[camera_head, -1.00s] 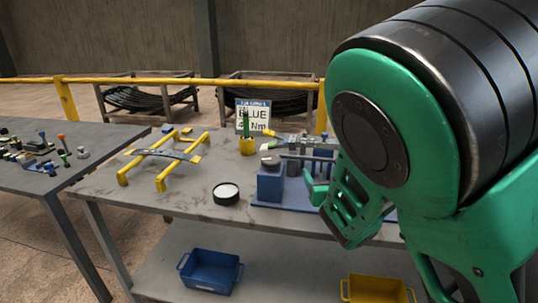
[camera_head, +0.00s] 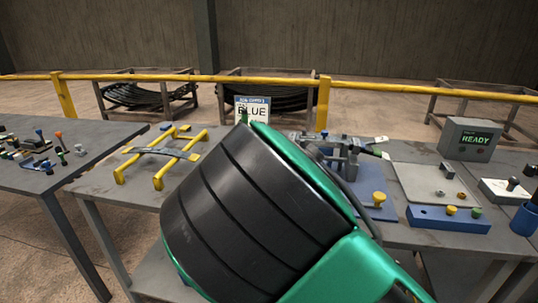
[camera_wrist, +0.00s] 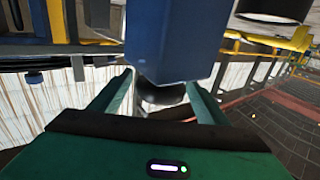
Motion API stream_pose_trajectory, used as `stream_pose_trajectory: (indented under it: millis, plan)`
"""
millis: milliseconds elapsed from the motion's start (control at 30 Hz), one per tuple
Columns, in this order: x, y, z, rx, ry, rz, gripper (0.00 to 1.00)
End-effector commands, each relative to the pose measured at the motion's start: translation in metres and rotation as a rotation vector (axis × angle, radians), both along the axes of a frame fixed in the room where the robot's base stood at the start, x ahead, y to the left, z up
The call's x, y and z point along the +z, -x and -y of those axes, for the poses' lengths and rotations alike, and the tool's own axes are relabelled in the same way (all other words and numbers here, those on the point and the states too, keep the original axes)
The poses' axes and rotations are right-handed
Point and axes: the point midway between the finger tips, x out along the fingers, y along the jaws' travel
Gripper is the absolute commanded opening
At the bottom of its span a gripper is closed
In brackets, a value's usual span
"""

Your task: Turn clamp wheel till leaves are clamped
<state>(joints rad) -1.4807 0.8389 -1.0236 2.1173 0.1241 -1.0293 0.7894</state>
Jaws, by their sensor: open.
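My gripper (camera_wrist: 158,86) shows in the wrist view with its two green fingers apart. A dark round piece (camera_wrist: 162,97), which looks like the clamp wheel, sits between the fingers at the end of a blue block (camera_wrist: 172,40). I cannot tell whether the fingers touch it. In the head view my arm hides the gripper, the wheel and most of the blue clamp base. The grey metal leaves and clamp parts (camera_head: 350,143) show just right of my arm, on the blue base plate (camera_head: 383,212). Whether the leaves are pressed together cannot be seen.
A yellow stand (camera_head: 158,180) with a leaf across it stands left on the bench. A blue block with knobs (camera_head: 447,219), a grey READY box (camera_head: 470,139) and a blue cup (camera_head: 525,222) are right. A second table (camera_head: 60,180) is far left.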

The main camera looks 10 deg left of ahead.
Motion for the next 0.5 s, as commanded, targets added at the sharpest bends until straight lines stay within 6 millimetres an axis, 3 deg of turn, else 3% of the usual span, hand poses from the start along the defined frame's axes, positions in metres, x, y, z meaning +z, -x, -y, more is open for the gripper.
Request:
stream_pose_trajectory:
  millis: [200,500]
  plan:
    - [-0.001,-0.018,-0.011,-0.001,0.002,0.0,0.69]
    - [0.0,-0.021,-0.013,-0.001,0.0,0.0,0.69]
